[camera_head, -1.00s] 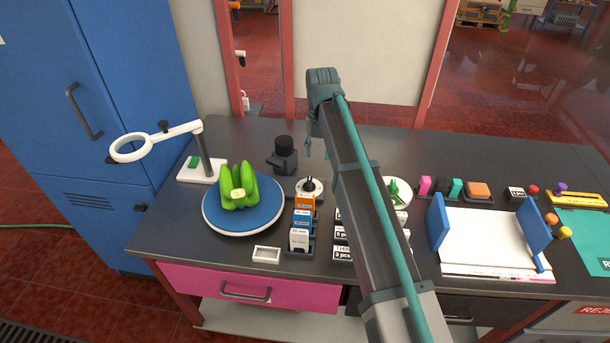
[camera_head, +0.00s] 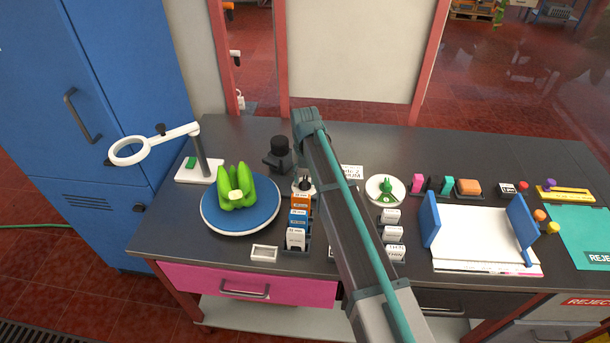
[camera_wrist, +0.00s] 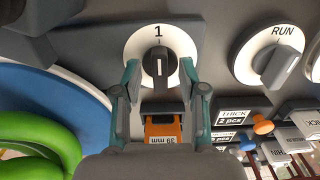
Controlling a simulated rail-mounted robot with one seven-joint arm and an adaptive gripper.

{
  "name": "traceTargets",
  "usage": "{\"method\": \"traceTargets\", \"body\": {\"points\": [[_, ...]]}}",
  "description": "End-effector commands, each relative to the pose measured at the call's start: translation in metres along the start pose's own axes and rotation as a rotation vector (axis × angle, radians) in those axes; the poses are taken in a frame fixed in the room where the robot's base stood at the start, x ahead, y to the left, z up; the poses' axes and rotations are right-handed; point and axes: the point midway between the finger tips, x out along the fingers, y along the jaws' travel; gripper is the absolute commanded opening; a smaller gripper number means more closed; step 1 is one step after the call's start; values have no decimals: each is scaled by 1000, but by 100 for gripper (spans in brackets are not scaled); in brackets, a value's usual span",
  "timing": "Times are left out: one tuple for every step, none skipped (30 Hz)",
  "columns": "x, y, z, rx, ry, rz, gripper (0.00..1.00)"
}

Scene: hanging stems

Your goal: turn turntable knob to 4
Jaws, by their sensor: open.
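The turntable (camera_head: 212,222) has a blue disc with a white rim and carries a green, several-lobed object (camera_head: 237,188). The turntable knob (camera_wrist: 160,65) is dark, on a round white dial (camera_wrist: 137,44); the figure 1 shows at the top of the dial, in line with the knob's pointer. My gripper (camera_wrist: 159,73) is open, with one finger on each side of the knob. I cannot tell whether the fingers touch it. In the head view my arm partly covers the dial.
A second knob marked RUN (camera_wrist: 279,62) is to the right. An orange-topped box (camera_wrist: 163,131) and labelled boxes stand close below the dial. A dark device (camera_head: 280,155) stands behind it. A magnifier stand (camera_head: 205,155) is at the back left.

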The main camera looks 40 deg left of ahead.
Motion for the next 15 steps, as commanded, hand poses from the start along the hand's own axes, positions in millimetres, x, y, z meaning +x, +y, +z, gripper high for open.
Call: {"method": "traceTargets", "body": {"points": [[1, 0, 0, 0, 0, 0, 42], [2, 0, 0, 0, 0, 0, 42], [3, 0, 0, 0, -1, 0, 42], [3, 0, 0, 0, -1, 0, 42], [3, 0, 0, 0, -1, 0, 42], [3, 0, 0, 0, -1, 0, 42], [3, 0, 0, 0, -1, 0, 42], [3, 0, 0, 0, -1, 0, 42], [3, 0, 0, 0, -1, 0, 42], [3, 0, 0, 0, -1, 0, 38], [3, 0, 0, 0, -1, 0, 33], [3, 0, 0, 0, -1, 0, 27], [3, 0, 0, 0, -1, 0, 22], [3, 0, 0, 0, 0, 0, 17], [3, 0, 0, 0, 0, 0, 10]]}}
